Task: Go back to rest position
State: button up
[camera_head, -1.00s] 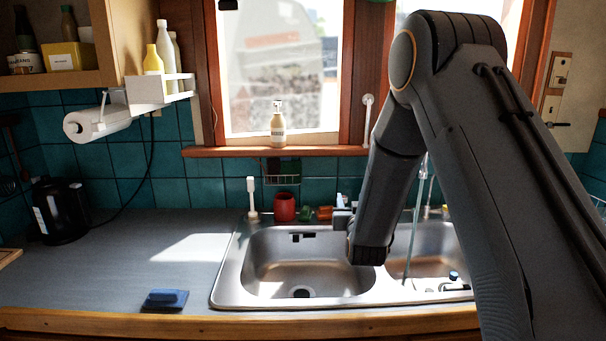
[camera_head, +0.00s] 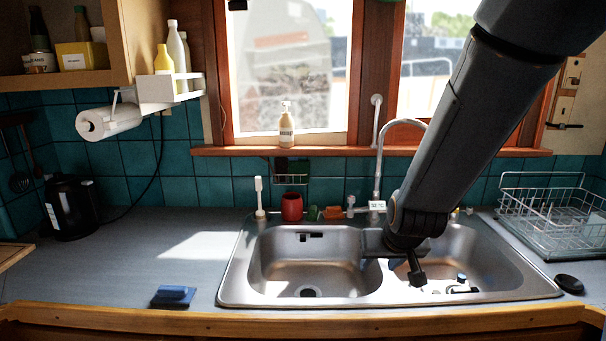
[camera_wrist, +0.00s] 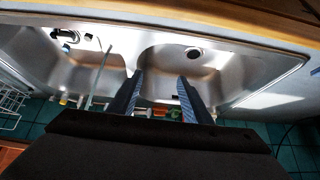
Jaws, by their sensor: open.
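My gripper (camera_wrist: 160,88) is open and empty in the wrist view, its two fingers apart above the divider of the double sink. In the head view my gripper (camera_head: 395,262) hangs over the middle of the steel sink (camera_head: 232,287), below my dark arm. The arm hides part of the right basin and the wall behind it. The sink also shows in the wrist view (camera_wrist: 262,68).
The tap (camera_head: 379,165) rises behind the sink. A red cup (camera_head: 292,207) stands at the back edge. A dish rack (camera_head: 550,222) is on the right, a black kettle (camera_head: 70,207) on the left. A blue sponge (camera_head: 173,295) lies on the counter. The left counter is mostly clear.

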jog(key=s+g, duration=0.4)
jog(key=s, duration=0.9)
notch_tip(320, 180, down, 12)
jog(key=s+d+g+b, duration=0.1)
jog(key=b, duration=0.9)
jog(key=shift+s+d+g, duration=0.25)
jog(key=shift+d+g, duration=0.05)
jog(key=shift+g, duration=0.1)
